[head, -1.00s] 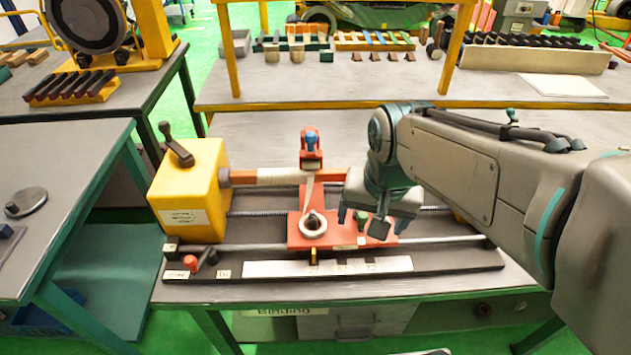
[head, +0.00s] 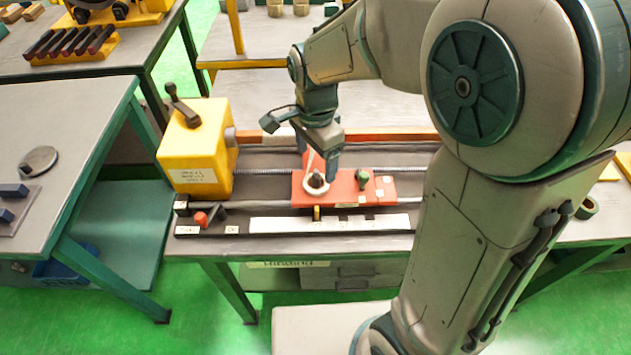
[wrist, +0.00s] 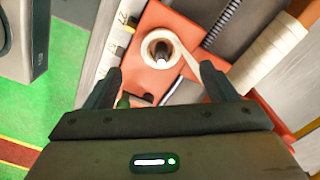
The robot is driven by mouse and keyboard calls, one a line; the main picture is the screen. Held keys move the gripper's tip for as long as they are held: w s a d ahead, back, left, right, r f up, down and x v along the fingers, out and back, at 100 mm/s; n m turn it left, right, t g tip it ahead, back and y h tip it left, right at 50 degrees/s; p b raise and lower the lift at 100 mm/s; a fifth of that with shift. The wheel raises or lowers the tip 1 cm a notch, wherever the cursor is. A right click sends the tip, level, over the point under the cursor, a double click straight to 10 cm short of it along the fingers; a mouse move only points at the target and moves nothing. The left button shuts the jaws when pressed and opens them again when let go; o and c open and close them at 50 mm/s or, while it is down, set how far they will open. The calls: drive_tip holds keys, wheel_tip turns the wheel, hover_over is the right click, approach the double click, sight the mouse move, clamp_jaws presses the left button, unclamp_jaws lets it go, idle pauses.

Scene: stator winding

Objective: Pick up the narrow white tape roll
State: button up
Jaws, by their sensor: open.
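The narrow white tape roll (head: 316,193) sits on a post on the red carriage (head: 350,193) of the winding machine. In the wrist view the roll (wrist: 148,49) appears as a cream ring around the dark post, and a strip of tape runs from it toward the wrapped bar (wrist: 268,62). My gripper (wrist: 160,72) is open, its two fingers apart and empty. In the wrist view the roll lies between and just beyond the fingertips. In the head view my gripper (head: 318,160) is close behind and above the roll, and partly hides the tape strip.
The yellow machine head (head: 196,150) with a dark lever stands left. A small green-topped knob (head: 362,178) stands on the carriage right of the roll. Another roll (head: 588,207) lies at far right. My arm hides much of the table's right side.

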sight(316, 170)
drive_tip(key=shift+w+f+p, duration=0.15)
drive_tip(key=shift+f+p, duration=0.3)
drive_tip(key=shift+f, duration=3.15)
drive_tip(key=shift+d, duration=0.1)
drive_tip(key=c, duration=1.1)
